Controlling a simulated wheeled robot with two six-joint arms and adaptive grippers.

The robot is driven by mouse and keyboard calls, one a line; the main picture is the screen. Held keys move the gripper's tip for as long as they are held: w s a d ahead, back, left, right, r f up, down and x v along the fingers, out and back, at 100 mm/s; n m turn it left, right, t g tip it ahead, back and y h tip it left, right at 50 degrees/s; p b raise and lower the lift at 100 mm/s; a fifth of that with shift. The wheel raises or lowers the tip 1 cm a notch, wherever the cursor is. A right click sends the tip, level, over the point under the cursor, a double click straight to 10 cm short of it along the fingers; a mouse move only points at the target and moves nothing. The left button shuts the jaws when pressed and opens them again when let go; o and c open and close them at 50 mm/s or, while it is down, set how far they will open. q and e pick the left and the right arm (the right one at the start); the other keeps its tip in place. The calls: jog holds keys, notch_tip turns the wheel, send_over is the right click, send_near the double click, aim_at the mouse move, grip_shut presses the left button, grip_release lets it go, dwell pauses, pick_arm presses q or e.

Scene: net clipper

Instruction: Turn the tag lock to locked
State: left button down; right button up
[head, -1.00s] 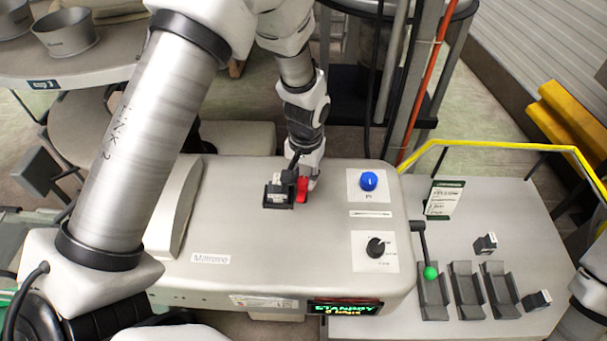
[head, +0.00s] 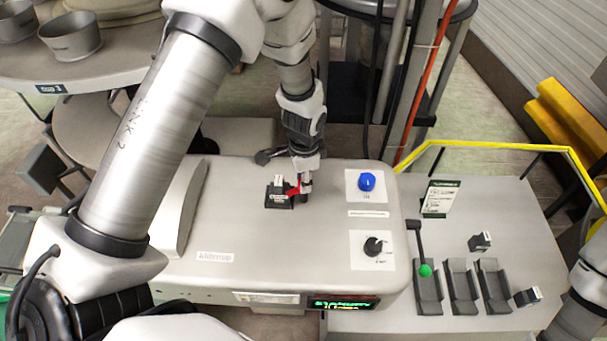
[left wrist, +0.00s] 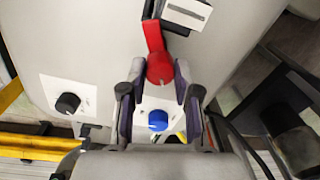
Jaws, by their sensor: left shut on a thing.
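The tag lock is a red lever with a round red end (left wrist: 160,68) beside a black holder (head: 279,198) bearing a white tag, on top of the grey machine housing (head: 240,225). The red lever (head: 292,190) points from the holder toward my left gripper (head: 304,192). My left gripper points down there and is shut on the red lever. In the left wrist view, the round end lies between the two fingers of my left gripper (left wrist: 158,82). The fingers partly hide the lever in the head view. My right gripper is out of view.
A blue button (head: 367,182) and a black rotary knob (head: 373,246) sit on white plates to the right. A lit display (head: 342,303) is at the front edge.

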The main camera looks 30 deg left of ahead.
pick_arm(q)
jog(key=m+p, duration=0.1)
jog(key=m, duration=0.4)
jog(key=shift+s+f+m, duration=0.1)
jog(key=shift+m, duration=0.3)
dwell(0.4)
jog(key=c, duration=0.8)
grip_release()
jog(key=shift+c, duration=0.2)
notch_tip(320, 180, up, 12)
jog(key=shift+d, duration=0.1)
